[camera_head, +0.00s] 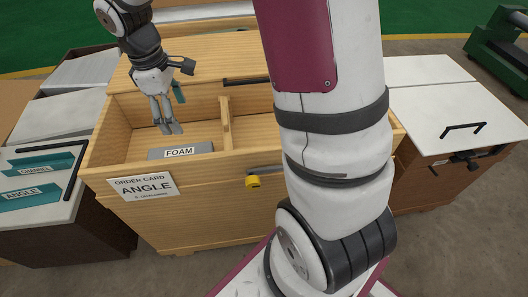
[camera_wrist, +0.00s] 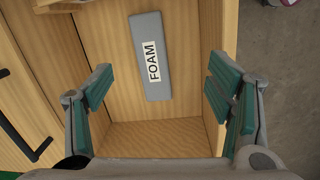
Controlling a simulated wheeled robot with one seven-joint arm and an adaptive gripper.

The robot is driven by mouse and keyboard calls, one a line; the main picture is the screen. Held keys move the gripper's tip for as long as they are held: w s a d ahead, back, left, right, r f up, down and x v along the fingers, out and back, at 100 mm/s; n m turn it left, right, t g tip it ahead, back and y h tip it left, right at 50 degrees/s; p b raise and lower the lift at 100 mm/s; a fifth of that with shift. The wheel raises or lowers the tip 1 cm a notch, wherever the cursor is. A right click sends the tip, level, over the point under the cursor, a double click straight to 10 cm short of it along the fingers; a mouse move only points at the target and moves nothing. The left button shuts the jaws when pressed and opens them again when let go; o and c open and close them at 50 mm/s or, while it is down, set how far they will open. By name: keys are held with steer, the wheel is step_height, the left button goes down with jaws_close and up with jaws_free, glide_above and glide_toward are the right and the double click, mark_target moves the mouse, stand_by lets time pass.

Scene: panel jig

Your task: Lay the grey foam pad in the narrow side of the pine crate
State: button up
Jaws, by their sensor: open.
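The pine crate (camera_head: 160,215) stands open in the middle of the head view, with a divider (camera_head: 226,128) across its inside. The grey foam pad (camera_head: 157,154), with a white FOAM label, lies in the compartment left of the divider, near the front wall. That compartment looks the narrower one, though my arm hides part of the right one. In the wrist view the pad (camera_wrist: 155,88) lies flat on wood beside the wall at right. My gripper (camera_head: 168,129) is over the left compartment, pointing down. Its fingers are spread and empty, apart from the pad.
A cabinet (camera_head: 35,205) with teal CHANNEL and ANGLE pieces stands left. A white-topped cabinet (camera_head: 435,105) with a black handle stands right.

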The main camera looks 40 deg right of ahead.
steer(key=s+r+m, duration=0.3)
steer(key=s+r, duration=0.3)
steer(key=s, duration=0.5)
steer(key=s+r+m, duration=0.4)
steer(key=s+r, duration=0.3)
steer(key=s, duration=0.4)
steer(key=s+a+m+y, duration=0.1)
steer(key=s+m, duration=0.1)
steer(key=s, duration=0.8)
steer(key=shift+a+f, duration=0.4)
steer(key=shift+w, duration=0.1)
step_height(320, 180, up, 25)
steer(key=t+p, duration=0.4)
steer(key=p, duration=1.9)
steer(key=shift+d, duration=0.15)
